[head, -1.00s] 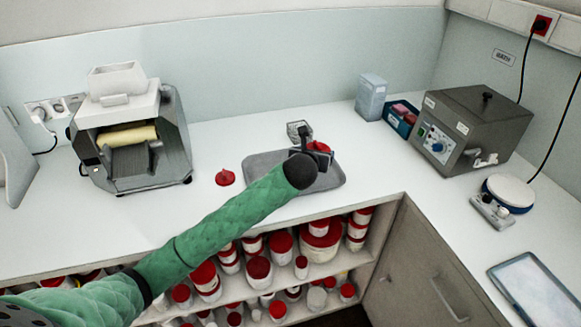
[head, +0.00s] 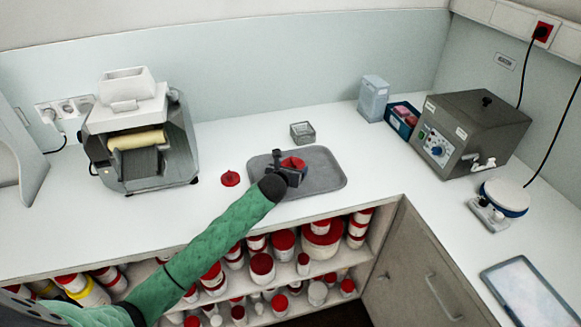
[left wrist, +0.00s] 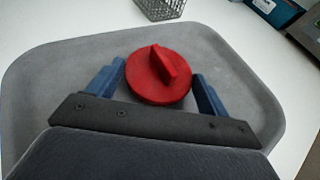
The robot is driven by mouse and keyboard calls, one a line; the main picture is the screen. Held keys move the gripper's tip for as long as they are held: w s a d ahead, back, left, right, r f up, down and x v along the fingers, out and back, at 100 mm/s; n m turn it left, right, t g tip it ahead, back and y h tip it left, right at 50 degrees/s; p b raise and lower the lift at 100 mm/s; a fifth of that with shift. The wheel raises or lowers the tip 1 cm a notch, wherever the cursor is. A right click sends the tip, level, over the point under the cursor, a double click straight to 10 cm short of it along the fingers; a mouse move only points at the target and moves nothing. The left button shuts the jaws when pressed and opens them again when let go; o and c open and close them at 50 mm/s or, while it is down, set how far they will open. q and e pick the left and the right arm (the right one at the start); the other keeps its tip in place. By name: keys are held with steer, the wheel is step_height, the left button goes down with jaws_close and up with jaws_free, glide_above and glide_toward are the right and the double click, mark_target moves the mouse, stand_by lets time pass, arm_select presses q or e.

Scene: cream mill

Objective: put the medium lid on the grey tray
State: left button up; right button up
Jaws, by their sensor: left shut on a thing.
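A red lid (head: 294,162) with a raised ridge handle is between the fingers of my left gripper (head: 287,168). The lid also shows in the left wrist view (left wrist: 160,77), with a blue finger at each side. My left gripper is shut on it, over the middle of the grey tray (head: 325,180). I cannot tell whether the lid touches the tray. The tray fills much of the left wrist view (left wrist: 45,85). A second red lid (head: 230,178) lies on the counter left of the tray. My right gripper is not in view.
A small wire basket (head: 302,132) stands just behind the tray. A roller mill (head: 140,135) stands at the left and a grey bath unit (head: 470,135) at the right. Red-lidded jars (head: 262,267) fill the shelves below.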

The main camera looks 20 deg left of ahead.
arm_select(q)
steer(key=shift+f, duration=0.3)
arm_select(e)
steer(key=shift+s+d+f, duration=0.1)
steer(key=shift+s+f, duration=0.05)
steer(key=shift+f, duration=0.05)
arm_select(q)
steer(key=o, duration=0.9)
steer(key=shift+f, duration=0.1)
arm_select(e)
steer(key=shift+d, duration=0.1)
arm_select(q)
steer(key=shift+s, duration=0.1)
steer(key=b+v, duration=0.3)
steer(key=v, duration=0.7)
steer(key=shift+s+r, duration=0.25)
steer(key=shift+r, duration=0.05)
steer(key=shift+s+r, duration=0.3)
steer(key=shift+s, duration=0.25)
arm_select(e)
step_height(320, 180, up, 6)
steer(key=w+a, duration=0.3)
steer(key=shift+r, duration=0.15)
arm_select(q)
steer(key=shift+f, duration=0.1)
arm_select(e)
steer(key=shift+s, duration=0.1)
